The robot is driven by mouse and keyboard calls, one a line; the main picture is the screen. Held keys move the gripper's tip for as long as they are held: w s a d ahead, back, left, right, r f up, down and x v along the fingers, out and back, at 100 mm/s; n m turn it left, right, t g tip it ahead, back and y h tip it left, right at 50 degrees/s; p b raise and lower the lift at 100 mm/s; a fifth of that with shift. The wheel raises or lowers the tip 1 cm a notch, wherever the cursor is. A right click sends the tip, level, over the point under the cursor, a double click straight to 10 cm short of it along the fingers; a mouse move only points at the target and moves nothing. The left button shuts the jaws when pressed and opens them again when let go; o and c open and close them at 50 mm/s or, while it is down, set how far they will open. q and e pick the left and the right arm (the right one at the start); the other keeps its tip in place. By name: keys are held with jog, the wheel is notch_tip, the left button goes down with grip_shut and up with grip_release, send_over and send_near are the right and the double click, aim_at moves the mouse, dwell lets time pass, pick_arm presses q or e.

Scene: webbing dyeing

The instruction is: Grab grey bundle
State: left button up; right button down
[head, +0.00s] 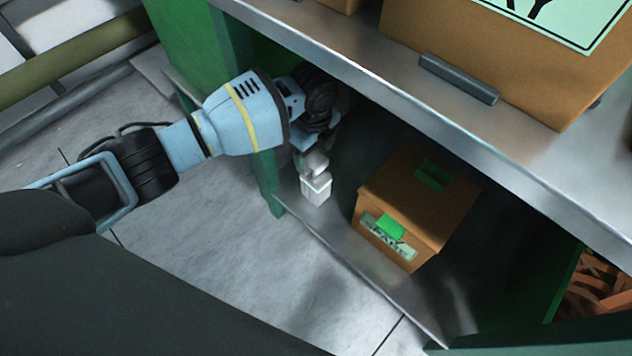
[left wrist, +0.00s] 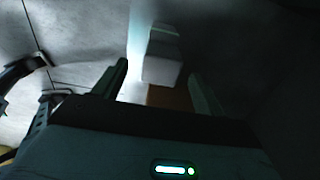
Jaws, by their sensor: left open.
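A small pale grey block, which looks like the grey bundle (head: 316,190), stands on the lower shelf near its front edge. My left gripper (head: 314,148) reaches in under the upper shelf, just above and behind the bundle. In the left wrist view the bundle (left wrist: 162,62) shows ahead, between the two fingers of my open left gripper (left wrist: 157,85). I see no finger clearly touching it. The fingertips are partly hidden by shadow in the head view. My right gripper is in neither view.
A cardboard box (head: 418,205) with green tape stands right of the bundle on the lower shelf (head: 345,250). The metal upper shelf (head: 440,115) overhangs my left gripper and carries a larger box (head: 490,60). A green post (head: 266,183) stands close left of the bundle.

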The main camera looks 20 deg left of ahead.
aim_at(314, 158)
pick_arm(q)
notch_tip(314, 158, down, 5)
jog(key=b, duration=0.3)
jog(key=shift+w+r, duration=0.1)
jog(key=shift+r, duration=0.1)
jog(key=shift+f, duration=0.3)
jog(key=shift+r, duration=0.1)
jog(key=shift+c, duration=0.4)
jog(key=c, duration=1.4)
